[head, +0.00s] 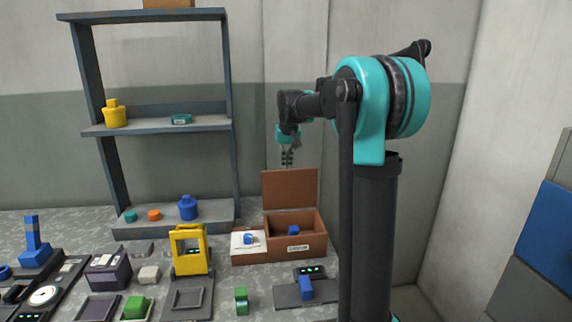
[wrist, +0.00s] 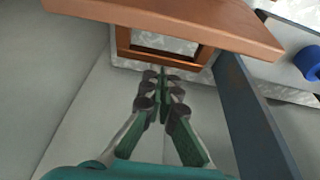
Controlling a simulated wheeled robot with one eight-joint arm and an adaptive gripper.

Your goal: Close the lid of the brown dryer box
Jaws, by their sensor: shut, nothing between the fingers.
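The brown dryer box (head: 318,245) stands on the speckled worktop in the head view. Its lid (head: 290,190) is open and stands upright at the back of the box. A small blue piece (head: 293,230) is inside the box. My gripper (head: 287,162) is shut and empty, pointing down near the lid's top edge. In the wrist view my gripper (wrist: 163,78) has its fingers together, and the brown lid (wrist: 190,22) crosses the top of the picture. A gap shows between the fingers and the lid; whether they touch cannot be told in the head view.
A grey shelf rack (head: 229,110) stands left of my gripper; its upright (wrist: 250,115) is close on the right in the wrist view. A white pad (head: 240,250) with a blue piece is at the box's left. A yellow frame (head: 190,250) and several small items crowd the worktop.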

